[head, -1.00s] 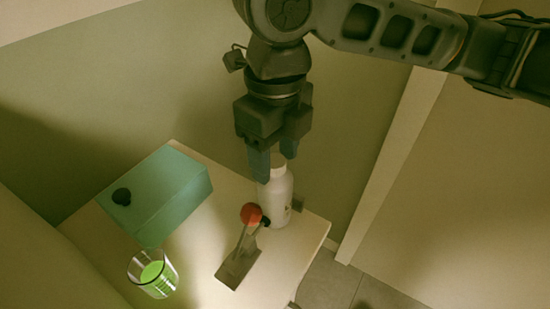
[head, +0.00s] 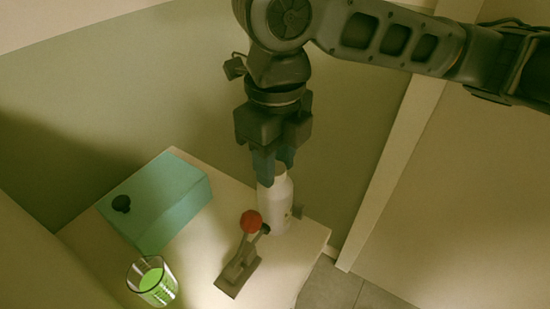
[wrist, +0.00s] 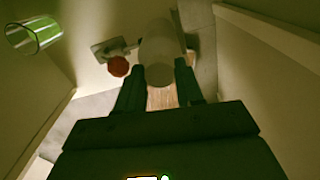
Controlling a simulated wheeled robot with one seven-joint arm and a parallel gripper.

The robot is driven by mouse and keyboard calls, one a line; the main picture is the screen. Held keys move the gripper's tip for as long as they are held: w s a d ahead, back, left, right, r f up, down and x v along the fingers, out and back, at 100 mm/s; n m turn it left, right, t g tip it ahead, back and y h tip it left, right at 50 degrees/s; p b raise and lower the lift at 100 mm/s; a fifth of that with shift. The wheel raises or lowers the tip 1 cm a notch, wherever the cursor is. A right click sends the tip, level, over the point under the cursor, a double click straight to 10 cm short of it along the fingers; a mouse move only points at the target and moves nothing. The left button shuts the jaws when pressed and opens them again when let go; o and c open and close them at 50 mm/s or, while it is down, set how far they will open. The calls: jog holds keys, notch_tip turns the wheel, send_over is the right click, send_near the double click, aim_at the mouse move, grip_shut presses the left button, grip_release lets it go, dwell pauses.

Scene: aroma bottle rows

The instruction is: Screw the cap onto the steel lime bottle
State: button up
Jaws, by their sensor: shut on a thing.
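A pale bottle (head: 275,205) stands upright near the right end of the small table, and its colour reads as whitish in this dim light. My gripper (head: 274,170) points down over it, with its two fingers around the bottle's top. A pale cap (head: 279,168) shows a little between the fingers, and the gripper is shut on it. In the wrist view the bottle (wrist: 160,42) lies just beyond the fingertips (wrist: 157,72). The cap's seating on the neck is hidden by the fingers.
A lever with a red ball (head: 251,221) stands close in front of the bottle; the ball also shows in the wrist view (wrist: 118,66). A teal box (head: 165,200) with a dark knob and a glass of green liquid (head: 153,284) are at left. A wall stands behind.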

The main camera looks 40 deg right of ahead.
jog(key=m+p, duration=0.1)
jog(key=m, duration=0.3)
jog(key=shift+r+p, duration=0.15)
jog(key=shift+p, duration=0.25)
jog(key=m+p, duration=0.1)
jog(key=m, duration=0.4)
jog(key=shift+p, duration=0.35)
jog(key=m+p, duration=0.2)
jog(key=m, duration=0.3)
jog(key=shift+m, duration=0.3)
jog(key=m, duration=0.1)
jog(key=m+p, duration=0.1)
jog(key=m, duration=0.1)
jog(key=shift+f+m+p, duration=0.2)
jog(key=shift+m+p, duration=0.1)
jog(key=o, duration=1)
jog(key=shift+c, duration=0.2)
